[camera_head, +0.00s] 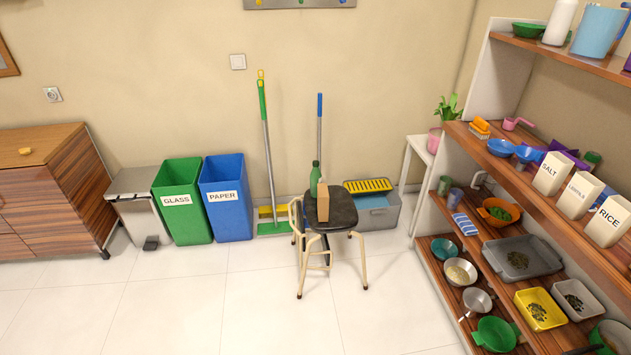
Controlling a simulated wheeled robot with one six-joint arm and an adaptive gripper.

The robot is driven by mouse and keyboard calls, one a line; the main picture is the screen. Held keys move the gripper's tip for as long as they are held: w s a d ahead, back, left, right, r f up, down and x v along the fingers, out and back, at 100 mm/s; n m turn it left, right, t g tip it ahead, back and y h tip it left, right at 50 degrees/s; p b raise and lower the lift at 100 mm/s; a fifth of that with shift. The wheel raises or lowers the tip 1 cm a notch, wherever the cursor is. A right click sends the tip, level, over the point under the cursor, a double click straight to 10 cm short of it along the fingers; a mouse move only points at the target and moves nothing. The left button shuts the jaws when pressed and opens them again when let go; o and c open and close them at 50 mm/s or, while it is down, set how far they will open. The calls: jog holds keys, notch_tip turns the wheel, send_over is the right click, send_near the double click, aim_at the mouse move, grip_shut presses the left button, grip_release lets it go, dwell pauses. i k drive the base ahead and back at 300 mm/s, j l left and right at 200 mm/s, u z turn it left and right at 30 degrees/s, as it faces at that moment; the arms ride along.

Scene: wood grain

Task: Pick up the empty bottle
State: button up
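A green bottle (315,178) stands upright on the dark seat of a small chair (341,221) near the back wall. A brown box-like item (323,202) stands in front of it and hides its lower part. I cannot tell whether the bottle is empty. Another dark green item (592,158), perhaps a bottle, is partly hidden behind the containers on the right shelf. My gripper is not in view.
Green GLASS (181,225) and blue PAPER (227,215) bins, a pedal bin (135,205), a broom (266,150) and a grey crate (377,219) line the wall. A loaded shelf unit (600,245) fills the right. The tiled floor (230,310) in front is clear.

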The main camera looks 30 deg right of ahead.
aim_at(316, 175)
jog(key=i+z, duration=0.1)
jog(key=i, duration=2.2)
